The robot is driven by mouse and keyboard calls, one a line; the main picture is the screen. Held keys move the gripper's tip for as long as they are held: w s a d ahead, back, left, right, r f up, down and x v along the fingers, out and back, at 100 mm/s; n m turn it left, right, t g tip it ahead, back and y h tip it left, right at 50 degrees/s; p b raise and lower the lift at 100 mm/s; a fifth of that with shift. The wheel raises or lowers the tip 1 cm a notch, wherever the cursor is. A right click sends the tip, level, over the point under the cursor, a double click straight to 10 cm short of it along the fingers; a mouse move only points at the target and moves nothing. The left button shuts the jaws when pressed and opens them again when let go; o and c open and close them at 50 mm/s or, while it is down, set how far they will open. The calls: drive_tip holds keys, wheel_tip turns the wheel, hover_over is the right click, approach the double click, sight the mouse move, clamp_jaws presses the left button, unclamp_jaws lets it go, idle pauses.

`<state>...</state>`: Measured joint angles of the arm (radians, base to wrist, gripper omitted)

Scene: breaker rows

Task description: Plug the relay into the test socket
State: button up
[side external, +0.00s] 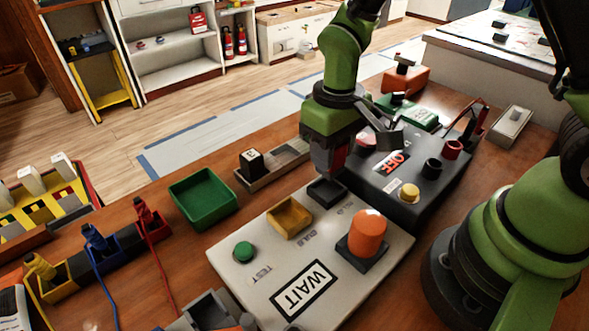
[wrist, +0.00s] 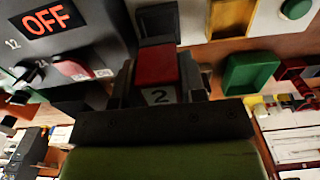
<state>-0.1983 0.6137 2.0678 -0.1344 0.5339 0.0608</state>
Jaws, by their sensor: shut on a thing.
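My gripper (wrist: 158,85) is shut on a relay (wrist: 157,62) with a red top and a pale face marked "2". In the side view, my gripper (side external: 328,172) points down over the far right part of the white panel, with a red part of the relay showing between its fingers. The black square socket (side external: 325,193) is on the panel just below; it also shows in the wrist view (wrist: 157,20). The relay's lower end is hidden, so I cannot tell whether it touches the socket.
The white panel has a yellow tray (side external: 289,217), a green button (side external: 244,252), an orange dome (side external: 368,232) and a "WAIT" display (side external: 304,289). A dark box with an "OFF" display (side external: 391,162) stands close right. A green bin (side external: 203,198) and a black block (side external: 251,162) on a rack are left.

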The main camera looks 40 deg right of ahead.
drive_tip(key=shift+f, duration=2.55)
drive_tip(key=shift+f, duration=0.1)
drive_tip(key=o, duration=0.9)
drive_tip(key=shift+o, duration=0.2)
